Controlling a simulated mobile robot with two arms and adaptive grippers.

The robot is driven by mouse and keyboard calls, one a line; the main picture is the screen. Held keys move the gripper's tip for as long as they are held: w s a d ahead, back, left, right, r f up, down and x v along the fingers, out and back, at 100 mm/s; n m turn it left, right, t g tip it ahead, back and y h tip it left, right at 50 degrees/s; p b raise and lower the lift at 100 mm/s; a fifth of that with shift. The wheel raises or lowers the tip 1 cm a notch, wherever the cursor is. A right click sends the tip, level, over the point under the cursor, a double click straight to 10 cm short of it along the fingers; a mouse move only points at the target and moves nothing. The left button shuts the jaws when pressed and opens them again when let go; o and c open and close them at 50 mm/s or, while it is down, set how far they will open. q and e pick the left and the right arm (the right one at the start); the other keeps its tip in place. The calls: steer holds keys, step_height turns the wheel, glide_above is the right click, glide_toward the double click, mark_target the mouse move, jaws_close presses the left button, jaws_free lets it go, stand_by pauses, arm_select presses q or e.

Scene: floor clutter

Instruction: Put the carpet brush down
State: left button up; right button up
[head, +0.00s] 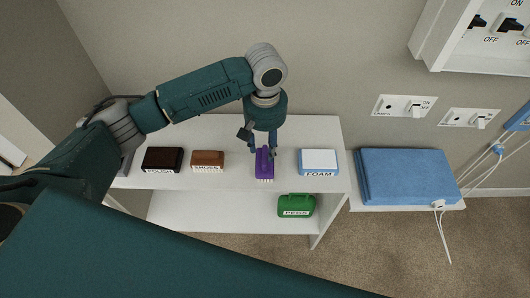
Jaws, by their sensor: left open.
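The carpet brush is probably the purple brush (264,167) on the white shelf's top, in the middle of the row; I cannot read its label. My left gripper (263,150) points down right at the purple brush, with its fingers open around or just above its upper part. The purple brush seems to rest on the shelf top. I cannot tell whether the fingers touch it. My right gripper is not in view.
The white shelf (225,138) also bears a dark brush (162,158), a brown brush (208,159) and a white-and-blue foam block (319,160). A green case (296,204) is on the lower board. A folded blue cloth (408,175) lies at right, beside white cables.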

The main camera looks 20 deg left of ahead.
arm_select(q)
step_height(320, 180, up, 8)
stand_by(0.6)
